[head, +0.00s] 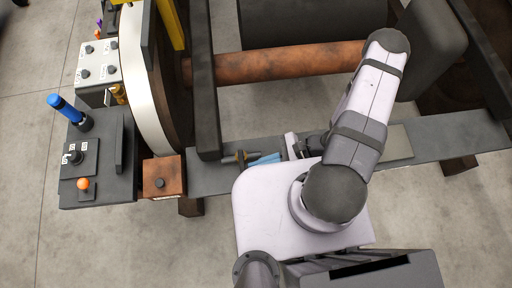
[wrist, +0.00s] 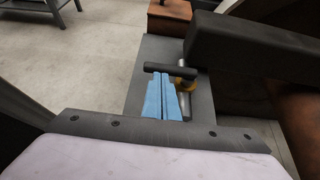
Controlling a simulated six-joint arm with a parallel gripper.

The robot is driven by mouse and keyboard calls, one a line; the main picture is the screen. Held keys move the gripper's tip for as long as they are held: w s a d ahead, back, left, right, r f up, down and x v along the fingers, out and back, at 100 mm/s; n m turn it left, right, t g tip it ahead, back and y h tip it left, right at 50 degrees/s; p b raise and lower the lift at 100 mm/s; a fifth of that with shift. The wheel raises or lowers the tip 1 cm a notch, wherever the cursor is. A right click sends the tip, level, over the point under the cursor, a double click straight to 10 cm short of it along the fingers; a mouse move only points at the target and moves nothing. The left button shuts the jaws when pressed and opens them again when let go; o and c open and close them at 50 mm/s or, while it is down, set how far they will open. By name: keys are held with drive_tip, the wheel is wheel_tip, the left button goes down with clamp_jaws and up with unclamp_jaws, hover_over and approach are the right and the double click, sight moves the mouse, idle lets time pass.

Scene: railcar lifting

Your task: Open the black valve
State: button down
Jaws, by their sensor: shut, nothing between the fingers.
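The black valve has a dark bar handle (wrist: 170,68) on a silver pipe with a brass-coloured collar (wrist: 186,74). It sits over the grey beam in the wrist view. In the head view the valve (head: 238,157) is small, just left of my fingers. My gripper's two light-blue fingers (wrist: 163,84) lie side by side, shut and empty. Their tips are right at the handle's near side in the wrist view. I cannot tell whether they touch it. In the head view my gripper (head: 257,160) is low over the beam, and the valve's lower parts are hard to make out.
A dark post (head: 204,80) stands close behind the valve. A grey beam (head: 215,181) runs beneath. To the left are a rusty box (head: 163,176), a large wheel (head: 147,85) and a control panel (head: 97,165) with a blue lever (head: 67,110). Open floor lies at far left.

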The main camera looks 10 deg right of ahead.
drive_tip(key=shift+a, duration=0.35)
idle(0.4)
